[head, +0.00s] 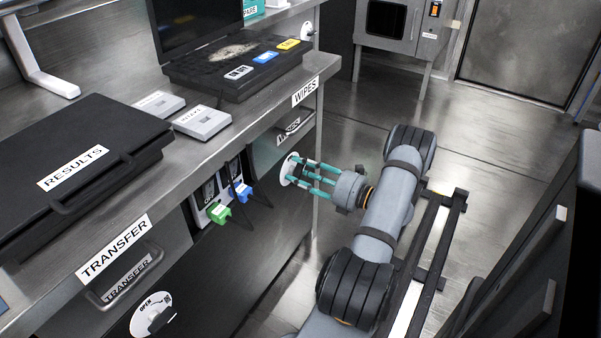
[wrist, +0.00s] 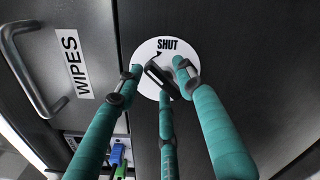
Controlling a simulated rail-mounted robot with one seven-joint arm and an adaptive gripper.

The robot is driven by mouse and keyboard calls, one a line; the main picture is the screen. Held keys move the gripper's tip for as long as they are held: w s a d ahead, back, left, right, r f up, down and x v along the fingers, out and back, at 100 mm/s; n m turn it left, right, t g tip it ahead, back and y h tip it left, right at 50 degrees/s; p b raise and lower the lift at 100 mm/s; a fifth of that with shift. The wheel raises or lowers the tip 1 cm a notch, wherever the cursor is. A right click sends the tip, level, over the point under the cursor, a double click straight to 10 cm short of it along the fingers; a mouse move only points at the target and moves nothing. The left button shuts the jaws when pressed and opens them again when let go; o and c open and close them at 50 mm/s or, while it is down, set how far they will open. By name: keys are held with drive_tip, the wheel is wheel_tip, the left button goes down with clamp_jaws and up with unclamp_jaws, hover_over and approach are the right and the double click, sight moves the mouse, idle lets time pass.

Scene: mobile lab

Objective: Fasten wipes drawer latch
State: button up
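The wipes drawer (head: 275,146) is under the right end of the bench. Its face fills the left of the wrist view, with a WIPES label (wrist: 72,63) and a bar handle (wrist: 30,75). The latch is a round white plate (wrist: 148,50) marked SHUT with a curved arrow; it also shows in the head view (head: 287,172). A dark knob (wrist: 157,74) sits on the plate, slanted. My gripper (wrist: 160,78) has three teal fingers around the knob. A gap shows at the left finger; contact at the right one is unclear. The drawer front looks closed.
Left of my gripper, blue (head: 243,193) and green (head: 219,215) plugs stick out below the bench. The transfer drawer's latch plate (head: 140,318) reads OPEN. A black case (head: 110,140) and two small boxes lie on the bench. The floor (head: 350,135) behind my arm is clear.

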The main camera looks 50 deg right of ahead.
drive_tip(key=c, duration=0.4)
clamp_jaws()
idle(0.4)
drive_tip(key=shift+r+m+p, duration=0.15)
drive_tip(key=shift+m+p, duration=0.45)
drive_tip(key=shift+p, duration=0.15)
drive_tip(key=shift+m+p, duration=0.85)
drive_tip(key=shift+m, duration=0.35)
drive_tip(key=m+p, duration=0.1)
drive_tip(key=m, duration=0.1)
drive_tip(key=m+p, duration=0.1)
drive_tip(key=m, duration=0.2)
drive_tip(key=shift+d+f, duration=0.2)
drive_tip(key=shift+m, duration=0.4)
drive_tip(key=shift+o, duration=2)
unclamp_jaws()
